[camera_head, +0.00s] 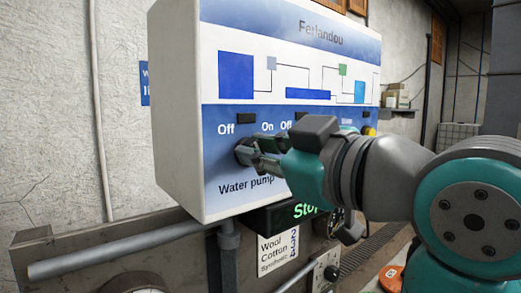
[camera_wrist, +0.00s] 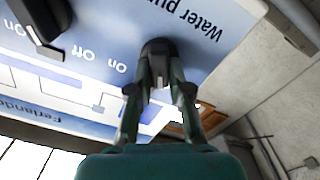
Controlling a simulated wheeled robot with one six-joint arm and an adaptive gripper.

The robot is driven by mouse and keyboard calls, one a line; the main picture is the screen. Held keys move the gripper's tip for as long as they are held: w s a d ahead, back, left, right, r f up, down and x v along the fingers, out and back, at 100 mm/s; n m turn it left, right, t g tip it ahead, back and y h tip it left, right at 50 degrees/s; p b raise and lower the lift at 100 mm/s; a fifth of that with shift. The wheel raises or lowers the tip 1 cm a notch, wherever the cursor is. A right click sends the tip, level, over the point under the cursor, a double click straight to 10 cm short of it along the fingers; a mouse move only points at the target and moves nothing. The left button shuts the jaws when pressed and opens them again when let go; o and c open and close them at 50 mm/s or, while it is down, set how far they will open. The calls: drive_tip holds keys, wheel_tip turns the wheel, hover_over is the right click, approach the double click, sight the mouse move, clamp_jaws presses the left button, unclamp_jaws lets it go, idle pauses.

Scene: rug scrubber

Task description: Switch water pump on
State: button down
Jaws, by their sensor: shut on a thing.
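The water pump knob (camera_head: 245,152) is a dark rotary switch on the white and blue control panel (camera_head: 230,185), above the "Water pump" label and by the "Off" and "On" marks. My gripper (camera_head: 262,158) reaches it from the right, with its fingers closed on the knob. In the wrist view, the two fingers of my gripper (camera_wrist: 158,88) stand on either side of the handle of the knob (camera_wrist: 157,48). The fingers hide part of it, and I cannot tell clearly which mark it points to.
A second dark knob (camera_wrist: 35,28) sits beside it on the panel.

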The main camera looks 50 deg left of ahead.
drive_tip(key=m, duration=0.5)
drive_tip(key=shift+w+m, duration=0.2)
drive_tip(key=shift+m, duration=0.2)
drive_tip(key=m, duration=0.5)
drive_tip(key=shift+w+m, duration=0.2)
drive_tip(key=shift+m, duration=0.2)
drive_tip(key=c, duration=1.1)
unclamp_jaws()
drive_tip(key=d, duration=0.8)
drive_tip(key=s+d, duration=0.1)
drive_tip(key=d, duration=0.3)
